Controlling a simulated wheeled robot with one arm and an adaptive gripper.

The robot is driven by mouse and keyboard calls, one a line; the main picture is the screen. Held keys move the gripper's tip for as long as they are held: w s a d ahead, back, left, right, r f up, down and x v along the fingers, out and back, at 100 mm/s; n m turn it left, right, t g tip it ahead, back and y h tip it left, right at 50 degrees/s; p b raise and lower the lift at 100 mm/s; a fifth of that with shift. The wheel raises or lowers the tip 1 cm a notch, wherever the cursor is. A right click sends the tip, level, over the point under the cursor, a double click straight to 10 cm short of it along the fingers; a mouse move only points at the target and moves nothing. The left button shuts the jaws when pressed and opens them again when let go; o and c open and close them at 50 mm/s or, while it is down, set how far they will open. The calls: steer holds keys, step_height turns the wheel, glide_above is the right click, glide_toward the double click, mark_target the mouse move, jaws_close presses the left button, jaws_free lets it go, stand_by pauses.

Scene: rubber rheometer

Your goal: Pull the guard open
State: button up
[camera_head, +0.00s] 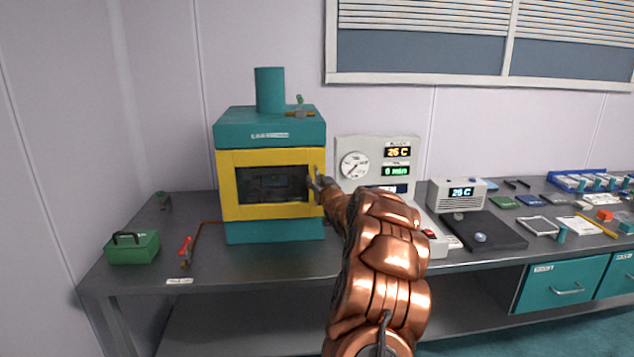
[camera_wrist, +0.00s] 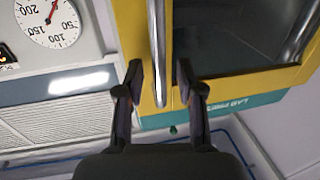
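The guard (camera_head: 228,184) is a yellow frame around a dark window on the front of the teal rheometer (camera_head: 270,133). It sits flat against the machine and looks closed. Its right side is partly hidden by my gripper (camera_head: 320,186), which is at the guard's right edge. The wrist view, turned over, shows the yellow guard (camera_wrist: 166,12) close up, with a silver bar handle (camera_wrist: 157,50) along its edge. The two fingers of my gripper (camera_wrist: 159,78) are apart, one on each side of the handle's end, with gaps visible between them and the bar.
A control panel with a dial (camera_head: 354,165) and displays stands close to the right of the rheometer. A green box (camera_head: 132,247) and a red-handled lever (camera_head: 185,248) are at the left. The bench (camera_head: 285,262) is bare in front of the rheometer.

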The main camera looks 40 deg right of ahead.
jaws_close()
stand_by(0.4)
steer(key=shift+s+f+b, duration=0.1)
steer(key=shift+b, duration=0.3)
